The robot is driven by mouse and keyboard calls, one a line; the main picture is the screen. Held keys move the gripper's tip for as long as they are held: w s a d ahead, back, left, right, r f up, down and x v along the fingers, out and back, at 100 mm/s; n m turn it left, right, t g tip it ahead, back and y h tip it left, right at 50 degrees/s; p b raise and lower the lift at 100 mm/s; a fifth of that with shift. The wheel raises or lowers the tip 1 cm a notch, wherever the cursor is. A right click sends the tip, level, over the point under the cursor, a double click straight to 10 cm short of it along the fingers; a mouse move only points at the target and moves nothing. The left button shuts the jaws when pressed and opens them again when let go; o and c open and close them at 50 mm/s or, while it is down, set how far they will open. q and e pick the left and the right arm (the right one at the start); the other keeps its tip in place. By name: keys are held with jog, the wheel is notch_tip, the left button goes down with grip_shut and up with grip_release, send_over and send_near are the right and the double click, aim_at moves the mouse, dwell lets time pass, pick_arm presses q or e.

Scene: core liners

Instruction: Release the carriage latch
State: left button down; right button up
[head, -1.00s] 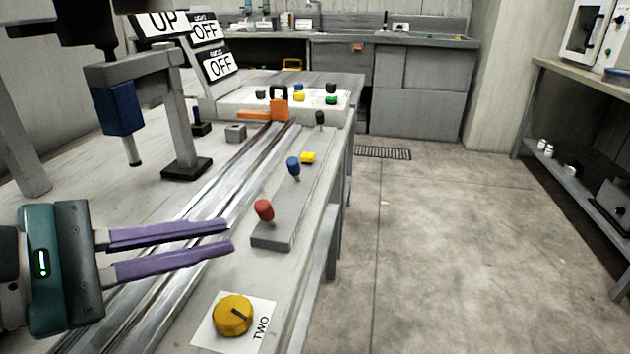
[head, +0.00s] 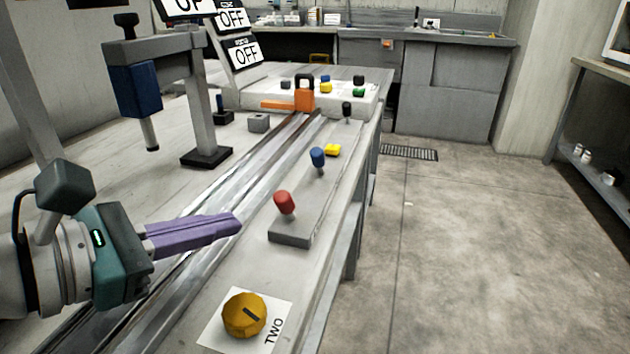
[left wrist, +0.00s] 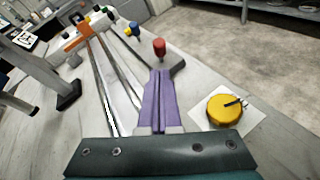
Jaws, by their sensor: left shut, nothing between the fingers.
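My left gripper (head: 236,224) is shut and empty, its purple fingers together above the metal rails, left of the red-knobbed lever (head: 284,203). In the left wrist view the fingertips (left wrist: 160,72) point toward the red knob (left wrist: 160,47); I cannot tell whether they touch it. An orange piece with a black loop (head: 304,97) sits at the rails' far end. I cannot tell which part is the carriage latch. My right gripper is not in view.
A yellow dial (head: 244,314) on a card marked TWO is at the near bench edge. A panel with coloured buttons (head: 246,96) and OFF signs (head: 242,52) is behind. Floor on the right is clear.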

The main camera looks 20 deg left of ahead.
aim_at(280, 210)
pick_arm(q)
jog(key=b+x, duration=0.1)
jog(key=x, duration=0.4)
jog(key=shift+w+d+f, duration=0.1)
jog(key=shift+w, duration=0.05)
